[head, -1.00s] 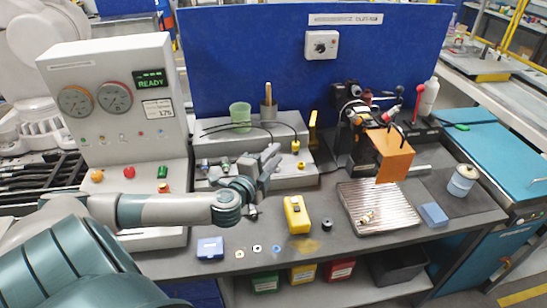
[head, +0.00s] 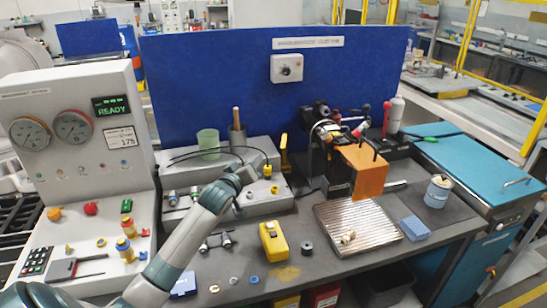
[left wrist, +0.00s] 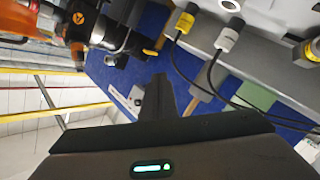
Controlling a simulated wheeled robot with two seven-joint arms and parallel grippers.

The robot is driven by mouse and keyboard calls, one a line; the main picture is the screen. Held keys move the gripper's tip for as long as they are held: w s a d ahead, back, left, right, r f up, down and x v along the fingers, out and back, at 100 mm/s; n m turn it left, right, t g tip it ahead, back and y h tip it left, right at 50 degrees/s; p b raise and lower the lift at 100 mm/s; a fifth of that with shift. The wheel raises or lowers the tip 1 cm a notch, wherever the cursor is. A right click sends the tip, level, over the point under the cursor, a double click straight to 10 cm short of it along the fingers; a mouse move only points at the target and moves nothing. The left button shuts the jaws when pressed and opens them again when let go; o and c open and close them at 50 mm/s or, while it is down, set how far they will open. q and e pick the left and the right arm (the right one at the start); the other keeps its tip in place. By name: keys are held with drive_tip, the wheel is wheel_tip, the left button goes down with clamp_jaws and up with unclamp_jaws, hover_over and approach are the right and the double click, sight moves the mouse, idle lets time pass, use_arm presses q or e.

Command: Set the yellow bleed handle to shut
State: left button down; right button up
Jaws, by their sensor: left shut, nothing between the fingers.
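A yellow handle (head: 284,152) stands roughly upright behind the right end of the grey fixture block (head: 262,207), before the blue panel. I take it as the bleed handle; its valve body is too small to read. In the left wrist view a small yellow piece (left wrist: 150,52) shows beside dark parts; I cannot tell whether it is the handle. My left gripper (head: 250,168) is shut and empty above the fixture block, left of the handle and apart from it. Its closed fingers (left wrist: 157,98) show in the left wrist view. My right gripper is not in view.
A yellow meter (head: 273,241), a ribbed tray (head: 370,238) and an orange plate (head: 367,172) are to the right. The gauge cabinet (head: 75,160) stands left.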

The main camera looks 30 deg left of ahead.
sight(284, 141)
use_arm(q)
drive_tip(key=a+n, duration=0.1)
drive_tip(key=n, duration=0.2)
drive_tip(key=w+a+f+n+t+b, duration=0.1)
drive_tip(key=n, duration=0.3)
drive_tip(key=a+f+n, duration=0.1)
drive_tip(key=n, duration=0.3)
drive_tip(key=shift+w+f+y+b, duration=0.25)
drive_tip(key=shift+w+y+b, duration=0.05)
drive_tip(key=shift+b, duration=0.1)
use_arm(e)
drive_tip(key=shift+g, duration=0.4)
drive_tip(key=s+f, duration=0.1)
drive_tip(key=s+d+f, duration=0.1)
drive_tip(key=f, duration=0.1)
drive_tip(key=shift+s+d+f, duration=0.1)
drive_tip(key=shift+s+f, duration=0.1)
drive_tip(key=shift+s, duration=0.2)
use_arm(q)
drive_tip(key=shift+w, duration=0.1)
drive_tip(key=w+d+p, duration=0.1)
drive_tip(key=w+p, duration=0.3)
drive_tip(key=w, duration=0.7)
drive_tip(key=shift+w+d, duration=0.15)
drive_tip(key=shift+w, duration=0.05)
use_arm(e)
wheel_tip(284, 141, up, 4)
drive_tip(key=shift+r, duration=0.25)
